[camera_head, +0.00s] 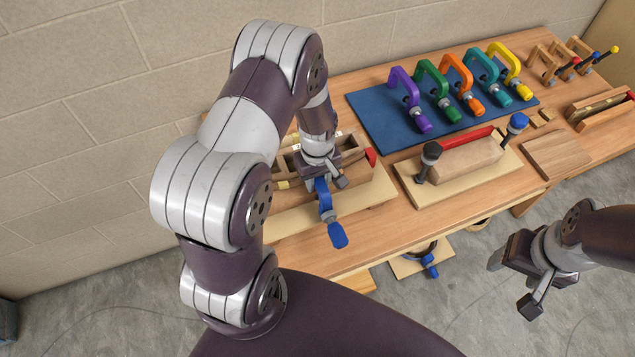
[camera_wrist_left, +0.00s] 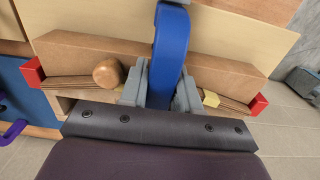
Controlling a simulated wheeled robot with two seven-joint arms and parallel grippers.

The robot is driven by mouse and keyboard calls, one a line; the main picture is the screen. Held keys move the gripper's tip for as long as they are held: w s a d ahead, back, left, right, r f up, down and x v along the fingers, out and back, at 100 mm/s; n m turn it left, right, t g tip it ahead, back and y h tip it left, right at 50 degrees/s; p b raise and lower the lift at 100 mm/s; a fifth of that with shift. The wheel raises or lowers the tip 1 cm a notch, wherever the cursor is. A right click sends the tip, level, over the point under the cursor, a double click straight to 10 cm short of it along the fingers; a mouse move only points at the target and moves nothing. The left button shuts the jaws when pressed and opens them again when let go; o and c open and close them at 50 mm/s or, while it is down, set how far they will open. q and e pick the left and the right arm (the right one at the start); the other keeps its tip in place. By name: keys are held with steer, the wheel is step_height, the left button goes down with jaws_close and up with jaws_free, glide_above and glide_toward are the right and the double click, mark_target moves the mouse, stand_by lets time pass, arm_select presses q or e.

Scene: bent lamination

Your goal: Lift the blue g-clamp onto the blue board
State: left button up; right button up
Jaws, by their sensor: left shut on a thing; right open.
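The blue g-clamp (camera_head: 337,234) is at the left part of the bench, its blue screw handle hanging over the front. My left gripper (camera_head: 324,184) is shut on its blue frame, which shows between the fingers (camera_wrist_left: 160,88) in the left wrist view (camera_wrist_left: 171,50). Behind it is a wooden form with bent strips and red ends (camera_head: 371,157); I cannot tell whether the clamp touches it. The blue board (camera_head: 375,108) lies at the back of the bench. My right gripper (camera_head: 514,282) is open and empty, in front of the bench.
Purple (camera_head: 404,92), green (camera_head: 436,86), orange, teal and yellow clamps stand in a row on the board; its left end is bare. A clamped block (camera_head: 465,160) on a pale base stands in front. Another blue-handled clamp (camera_head: 430,262) is lower down, under the bench.

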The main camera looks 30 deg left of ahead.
arm_select(q)
steer(key=shift+r, duration=0.3)
steer(key=shift+w+r, duration=0.1)
steer(key=shift+r, duration=0.2)
step_height(320, 180, up, 3)
steer(key=shift+f+b, duration=0.1)
steer(key=shift+b, duration=0.65)
steer(key=w+d+r+b, duration=0.3)
steer(key=d+r, duration=0.4)
steer(key=d, duration=0.3)
step_height(320, 180, up, 10)
steer(key=p, duration=0.8)
steer(key=shift+r, duration=0.2)
steer(key=shift+w, duration=0.15)
